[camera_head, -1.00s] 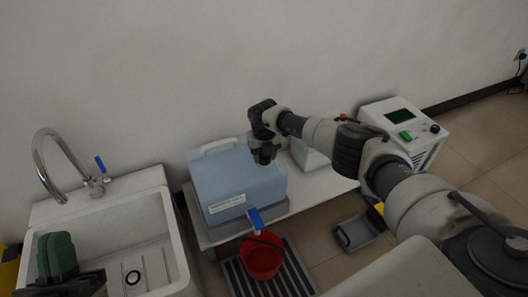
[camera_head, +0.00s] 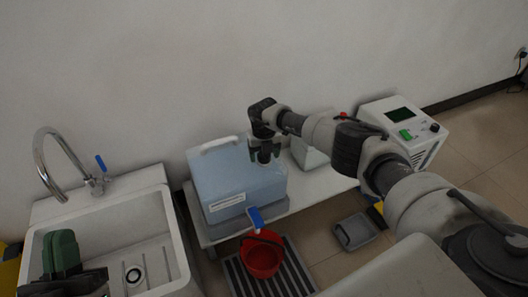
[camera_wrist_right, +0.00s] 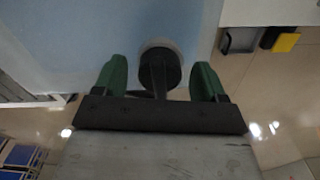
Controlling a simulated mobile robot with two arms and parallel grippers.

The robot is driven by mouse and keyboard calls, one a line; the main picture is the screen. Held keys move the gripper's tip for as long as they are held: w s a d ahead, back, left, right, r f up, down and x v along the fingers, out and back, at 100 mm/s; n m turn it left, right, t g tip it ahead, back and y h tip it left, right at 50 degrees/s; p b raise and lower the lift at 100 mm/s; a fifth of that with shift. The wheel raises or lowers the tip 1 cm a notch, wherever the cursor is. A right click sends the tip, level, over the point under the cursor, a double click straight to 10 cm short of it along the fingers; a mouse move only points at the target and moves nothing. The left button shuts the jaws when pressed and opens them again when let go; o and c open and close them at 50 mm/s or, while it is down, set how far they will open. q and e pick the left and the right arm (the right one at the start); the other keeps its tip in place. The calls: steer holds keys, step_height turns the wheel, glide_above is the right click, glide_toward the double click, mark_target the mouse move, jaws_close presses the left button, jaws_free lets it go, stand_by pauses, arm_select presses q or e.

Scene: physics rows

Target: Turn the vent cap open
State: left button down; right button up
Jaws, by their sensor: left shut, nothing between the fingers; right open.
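A light-blue translucent container (camera_head: 232,185) with a white handle stands on a white bench, with a blue-handled tap at its lower front. In the right wrist view, the dark round vent cap (camera_wrist_right: 160,68) sits on a pale collar on the container's top (camera_wrist_right: 95,35). My right gripper (camera_head: 265,153) is over the container's top right. Its green fingers (camera_wrist_right: 160,80) are open, one on each side of the cap, with gaps visible. The fingers hide much of the cap in the head view. My left gripper (camera_head: 62,252) is shut and empty over the sink at lower left.
A white sink (camera_head: 110,245) with a tall faucet (camera_head: 95,183) stands left of the container. A red bucket (camera_head: 262,258) is on a striped mat below the tap. A white instrument (camera_head: 402,125) stands at right, with a grey tray (camera_head: 357,232) on the floor.

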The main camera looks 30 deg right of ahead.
steer(key=shift+r, duration=0.1)
steer(key=shift+r, duration=0.25)
step_height(320, 180, up, 4)
steer(key=shift+r+p, duration=0.1)
steer(key=shift+p, duration=1.05)
step_height(320, 180, up, 5)
steer(key=shift+r+p, duration=0.1)
steer(key=shift+p, duration=0.75)
arm_select(q)
step_height(320, 180, down, 12)
steer(key=a+g+y, duration=0.2)
steer(key=g+y, duration=0.1)
steer(key=g, duration=0.7)
steer(key=shift+w+r+g+y, duration=0.2)
steer(key=shift+w+g+y, duration=0.1)
steer(key=shift+g, duration=0.1)
arm_select(e)
steer(key=shift+r, duration=0.35)
